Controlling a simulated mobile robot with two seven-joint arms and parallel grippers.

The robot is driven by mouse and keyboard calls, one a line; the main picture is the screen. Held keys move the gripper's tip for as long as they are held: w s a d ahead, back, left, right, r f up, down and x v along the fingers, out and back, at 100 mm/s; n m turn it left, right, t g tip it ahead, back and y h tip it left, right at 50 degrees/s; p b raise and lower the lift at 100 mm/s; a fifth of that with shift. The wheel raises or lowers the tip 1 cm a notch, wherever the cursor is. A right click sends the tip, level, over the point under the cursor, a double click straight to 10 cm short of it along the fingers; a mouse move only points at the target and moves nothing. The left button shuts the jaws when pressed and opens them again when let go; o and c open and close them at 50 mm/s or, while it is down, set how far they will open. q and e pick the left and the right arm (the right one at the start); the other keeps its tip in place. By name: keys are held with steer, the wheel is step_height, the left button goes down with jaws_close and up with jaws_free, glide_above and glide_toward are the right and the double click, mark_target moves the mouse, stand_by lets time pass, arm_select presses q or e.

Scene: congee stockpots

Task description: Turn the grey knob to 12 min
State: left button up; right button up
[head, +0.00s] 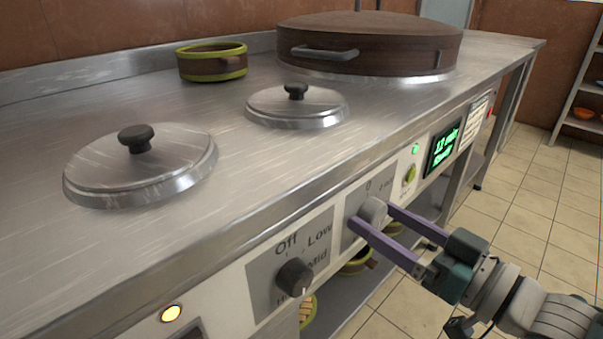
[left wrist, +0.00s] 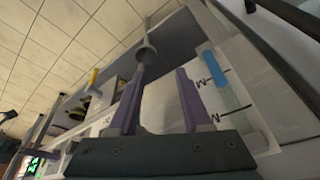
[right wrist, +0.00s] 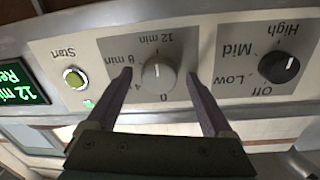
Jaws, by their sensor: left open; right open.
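The grey knob (head: 373,211) sits on a grey dial plate on the stove's front panel. In the right wrist view the knob (right wrist: 158,76) shows upside down, with 0, 4, 8 min and 12 min around it. A small mark on it appears to face the 12 min label (right wrist: 159,38). My right gripper (right wrist: 158,73) is open, with one finger on each side of the knob; I cannot tell whether they touch it. The display (head: 442,149) reads 12 min. My left gripper (left wrist: 161,73) is open and empty, and is out of the head view.
A black Off/Low/Mid/High knob (head: 294,277) is to the left, and a green Start button (head: 409,175) to the right. Lidded pots (head: 140,170) and a large brown-lidded pot (head: 368,42) are set in the steel counter. A shelf with bowls lies below.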

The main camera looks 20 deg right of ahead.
steer(key=p+v, duration=0.2)
steer(key=v, duration=0.8)
steer(key=a+r+g+h+p, duration=0.25)
steer(key=a+r+p, duration=0.25)
steer(key=r+p, duration=0.6)
steer(key=a+r+g+h+p, duration=0.1)
steer(key=a+r+g+p, duration=0.3)
steer(key=r+p, duration=0.7)
steer(key=s+r+g+h+p, duration=0.1)
steer(key=s+r+g+p, duration=0.1)
steer(key=s+r+p, duration=0.35)
steer(key=s+r+g+p, duration=0.2)
steer(key=r+g+p, duration=0.1)
steer(key=r+p, duration=0.5)
steer(key=s+r+g+h+p, duration=0.1)
steer(key=s+r+g+p, duration=0.1)
steer(key=s+r+p, duration=0.35)
step_height(320, 180, up, 38)
steer(key=w+p, duration=0.1)
steer(key=p, duration=3.4)
steer(key=shift+w+f+n, duration=0.2)
steer(key=shift+w+n, duration=0.15)
steer(key=shift+n, duration=0.05)
